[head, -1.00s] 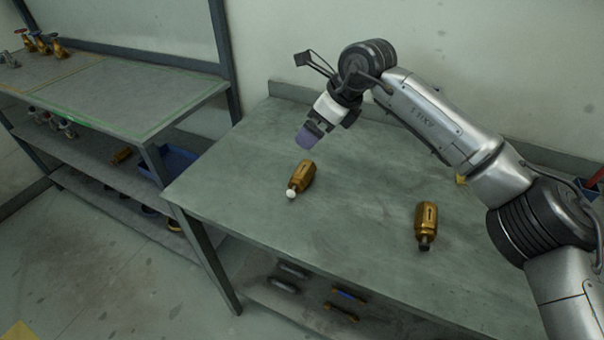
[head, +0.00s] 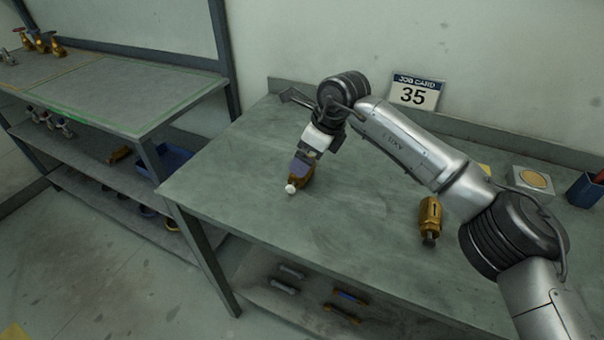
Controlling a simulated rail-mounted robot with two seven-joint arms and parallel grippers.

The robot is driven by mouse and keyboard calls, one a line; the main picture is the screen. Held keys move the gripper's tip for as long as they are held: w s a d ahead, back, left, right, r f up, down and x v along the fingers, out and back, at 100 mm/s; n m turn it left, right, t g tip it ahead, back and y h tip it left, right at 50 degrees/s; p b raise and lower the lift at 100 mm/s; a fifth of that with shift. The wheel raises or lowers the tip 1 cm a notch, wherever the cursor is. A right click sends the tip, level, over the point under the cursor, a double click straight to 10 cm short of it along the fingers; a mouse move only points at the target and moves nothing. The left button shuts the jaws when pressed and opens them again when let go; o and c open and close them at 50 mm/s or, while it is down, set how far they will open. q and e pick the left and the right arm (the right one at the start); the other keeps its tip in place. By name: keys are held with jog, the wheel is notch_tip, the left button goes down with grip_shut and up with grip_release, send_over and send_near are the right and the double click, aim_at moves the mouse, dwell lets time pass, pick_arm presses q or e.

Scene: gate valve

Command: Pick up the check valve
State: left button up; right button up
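Two brass valve bodies are on the green-grey table (head: 350,250). One brass valve with a white ball-like end (head: 291,188) lies left of the middle. The other brass valve (head: 430,215), with a dark end, lies to the right, below my forearm. I cannot tell from their looks alone which is the check valve. My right gripper (head: 301,168) points down over the white-ended valve and hides most of its body. Its purple fingers are at the valve, but whether they are closed on it does not show. My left gripper is not in view.
A pale box with a round yellow top (head: 533,180) and a blue bin (head: 585,189) are at the right. A shelf unit (head: 110,95) with several valves stands at left. The table's front is clear.

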jog(key=b+x, duration=0.2)
jog(key=x, duration=0.3)
jog(key=shift+w+d+f+b, duration=0.1)
jog(key=shift+f+b, duration=0.1)
jog(key=shift+b, duration=0.2)
jog(key=shift+d+f, duration=0.1)
jog(key=shift+f, duration=0.05)
jog(key=shift+c, duration=0.5)
jog(key=shift+w, duration=0.1)
jog(key=c, duration=0.4)
jog(key=shift+c, duration=0.4)
jog(key=shift+r, duration=0.4)
notch_tip(320, 180, up, 4)
jog(key=shift+f+p, duration=0.15)
jog(key=shift+p, duration=1.1)
jog(key=c, duration=0.3)
jog(key=shift+s+d+r+p, duration=0.6)
jog(key=shift+s+d+r, duration=0.55)
jog(key=shift+d, duration=0.4)
jog(key=shift+s+d+r+p, duration=0.55)
jog(key=shift+s+d+r, duration=0.6)
jog(key=shift+d, duration=0.45)
jog(key=shift+s+d+r+p, duration=0.6)
jog(key=shift+s+d+r, duration=0.45)
jog(key=shift+d+r, duration=0.4)
